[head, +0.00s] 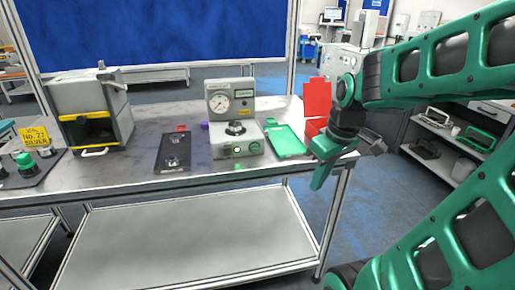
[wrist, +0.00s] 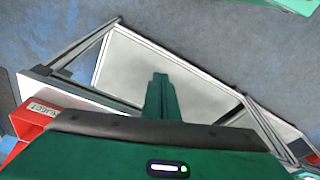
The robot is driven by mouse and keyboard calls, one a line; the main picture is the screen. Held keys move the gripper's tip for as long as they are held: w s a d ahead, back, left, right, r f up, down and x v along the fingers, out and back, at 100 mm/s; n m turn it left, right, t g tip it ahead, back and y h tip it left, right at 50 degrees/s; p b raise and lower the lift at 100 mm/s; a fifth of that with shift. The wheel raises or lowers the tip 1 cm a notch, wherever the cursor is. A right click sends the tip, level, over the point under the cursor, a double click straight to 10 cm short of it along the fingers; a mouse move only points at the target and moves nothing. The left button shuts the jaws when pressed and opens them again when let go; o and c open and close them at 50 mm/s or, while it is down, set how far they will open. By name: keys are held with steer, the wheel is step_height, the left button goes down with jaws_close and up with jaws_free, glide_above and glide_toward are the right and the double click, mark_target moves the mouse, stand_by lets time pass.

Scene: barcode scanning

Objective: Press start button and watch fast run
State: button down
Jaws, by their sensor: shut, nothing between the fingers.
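A grey test machine (head: 232,120) with a round dial gauge stands at the middle of the table in the head view. Its base front carries a green button (head: 254,147) and another small round control (head: 236,150) beside it; I cannot read any start label. My gripper (head: 320,178) is shut and empty, pointing down near the table's right front corner, to the right of the machine and apart from it. In the wrist view my gripper's green fingers (wrist: 160,92) are together, with the floor and lower shelf behind them. The machine is not in the wrist view.
A green tray (head: 287,142) lies right of the machine, beside a red bin (head: 317,98). The bin's REJECT label shows in the wrist view (wrist: 45,108). A black plate (head: 174,151) and a yellow-fronted box (head: 90,110) stand left. The table's front strip (head: 200,180) is clear.

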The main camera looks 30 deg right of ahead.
mark_target(255, 148)
steer(key=w+r+n+t+y, duration=0.1)
steer(key=w+r+n+t, duration=0.1)
steer(key=w+n, duration=0.4)
steer(key=w+a+r+n+t+y, duration=0.1)
steer(key=w+r+n+t, duration=0.1)
steer(key=w+n, duration=0.4)
steer(key=w+r, duration=0.1)
steer(key=w, duration=0.3)
steer(key=shift+w+a+r, duration=0.15)
steer(key=shift+w+a, duration=0.05)
steer(key=shift+a, duration=0.1)
steer(key=x, duration=0.3)
steer(key=w+r+x, duration=0.1)
steer(key=x, duration=0.3)
steer(key=w+x, duration=0.1)
steer(key=x, duration=0.3)
steer(key=shift+w+d, duration=0.3)
steer(key=shift+d, duration=0.05)
steer(key=shift+w+d, duration=0.2)
steer(key=shift+w, duration=0.25)
